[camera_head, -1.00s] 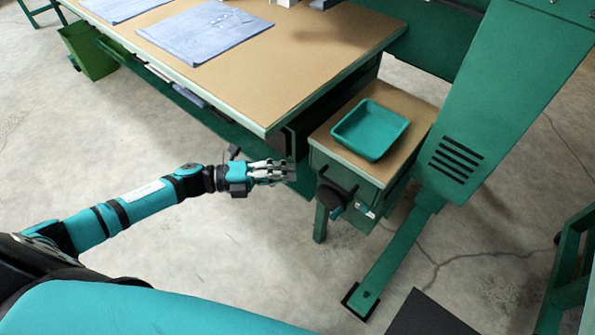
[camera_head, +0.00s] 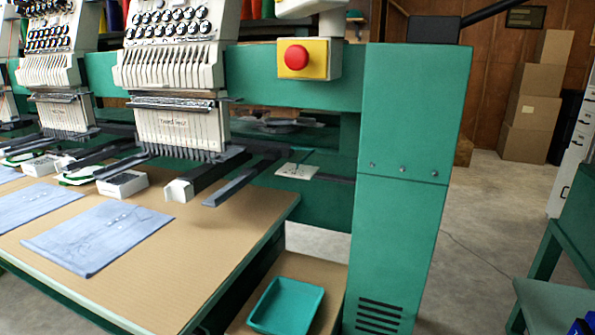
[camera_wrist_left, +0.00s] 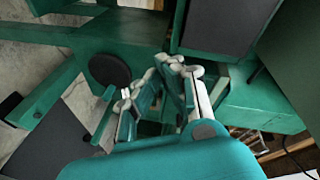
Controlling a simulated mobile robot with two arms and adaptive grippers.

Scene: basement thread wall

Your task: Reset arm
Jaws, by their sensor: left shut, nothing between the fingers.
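My left gripper (camera_wrist_left: 156,88) shows in the left wrist view, with its grey and teal fingers shut and empty. Green machine framework and a dark round knob (camera_wrist_left: 109,69) lie beyond the fingers; I cannot tell the exact gap to them. Neither of my arms shows in the head view now, and my right gripper is in no current view.
A green embroidery machine carries a red stop button (camera_head: 296,57). Its tan table (camera_head: 110,285) holds blue cloth (camera_head: 98,236) and small white boxes. A teal tray (camera_head: 287,306) sits beside it. Cardboard boxes (camera_head: 531,112) stand back right; floor is clear before them.

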